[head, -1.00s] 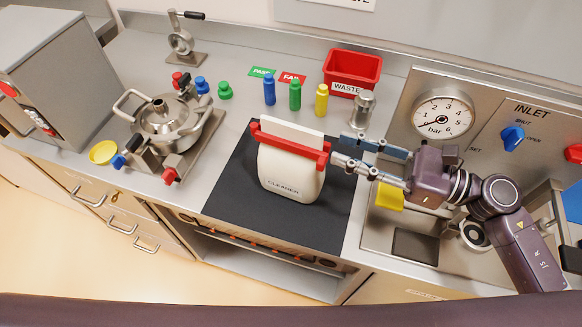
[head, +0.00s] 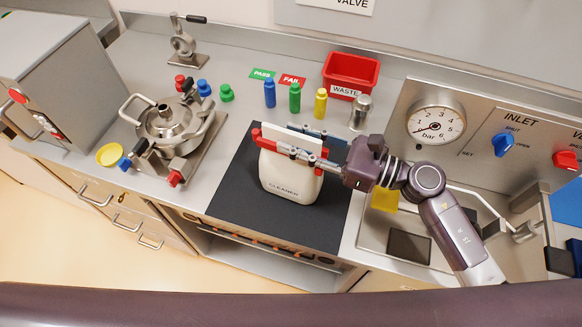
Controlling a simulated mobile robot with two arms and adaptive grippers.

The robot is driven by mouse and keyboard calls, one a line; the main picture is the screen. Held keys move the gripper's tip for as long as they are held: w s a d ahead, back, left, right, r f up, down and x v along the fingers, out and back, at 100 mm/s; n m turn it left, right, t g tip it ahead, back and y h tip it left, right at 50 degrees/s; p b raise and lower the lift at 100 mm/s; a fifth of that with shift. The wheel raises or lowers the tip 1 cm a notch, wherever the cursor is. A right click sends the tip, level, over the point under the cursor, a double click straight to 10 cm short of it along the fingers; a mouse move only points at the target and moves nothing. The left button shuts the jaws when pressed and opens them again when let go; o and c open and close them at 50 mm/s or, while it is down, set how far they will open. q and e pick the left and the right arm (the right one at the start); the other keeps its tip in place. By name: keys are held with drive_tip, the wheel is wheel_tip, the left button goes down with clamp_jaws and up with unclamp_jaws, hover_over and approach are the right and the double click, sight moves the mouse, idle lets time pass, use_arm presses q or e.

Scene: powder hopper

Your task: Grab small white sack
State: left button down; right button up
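The small white sack (head: 290,182), printed CLEANER, stands upright on a black mat (head: 232,190) in the head view. A red clip (head: 262,142) runs across its upper part, with a white flap above it. My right gripper (head: 288,138) reaches in from the right at the sack's top. One finger lies in front along the clip and the other behind the flap. The fingers look spread, with the sack's top between them; contact is hard to tell. The fingers hide much of the clip. My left gripper is not in view.
Blue, green and yellow bottles (head: 295,98) and a metal jar (head: 361,112) stand behind the sack, near a red WASTE bin (head: 351,72). A steel hopper vessel (head: 172,125) stands left. A gauge panel (head: 436,125) is at right.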

drive_tip(key=shift+w+a, duration=0.25)
drive_tip(key=shift+a, duration=0.35)
drive_tip(key=shift+d, duration=0.1)
drive_tip(key=shift+c, duration=1)
clamp_jaws()
